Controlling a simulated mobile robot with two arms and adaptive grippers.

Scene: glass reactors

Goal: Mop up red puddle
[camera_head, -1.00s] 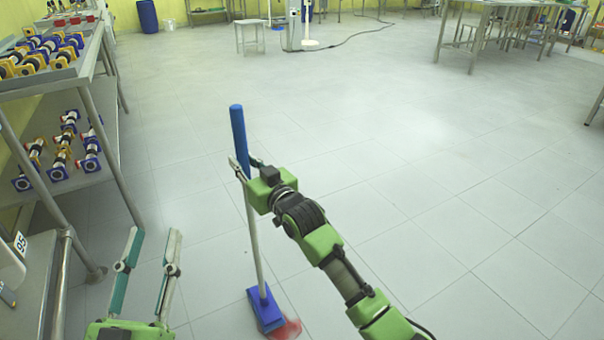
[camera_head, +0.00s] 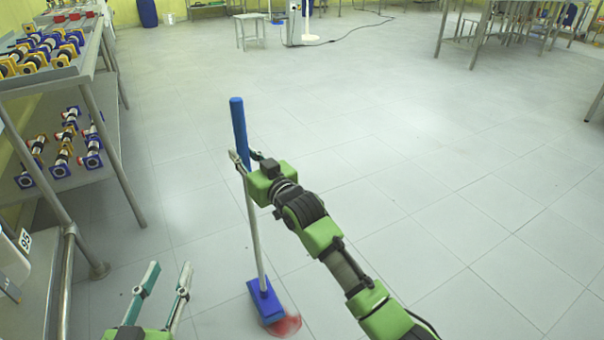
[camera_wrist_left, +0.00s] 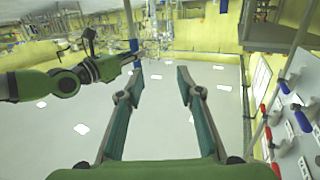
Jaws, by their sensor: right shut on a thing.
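A mop with a blue grip (camera_head: 238,122), a pale handle (camera_head: 256,235) and a blue head (camera_head: 266,301) stands nearly upright on the floor. A red puddle (camera_head: 286,325) lies at the right and lower edge of the head, which partly covers it. My right gripper (camera_head: 245,162) is shut on the mop just below the blue grip. My left gripper (camera_head: 168,278) is open and empty at the lower left, apart from the mop. In the left wrist view its fingers (camera_wrist_left: 160,82) are spread with nothing between them.
A metal rack (camera_head: 95,182) with several blue and yellow fittings stands at the left. A metal bench (camera_head: 35,290) edges the lower left. The tiled floor (camera_head: 400,150) ahead and right is clear. Tables (camera_head: 500,10) and a small stool (camera_head: 250,20) stand far back.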

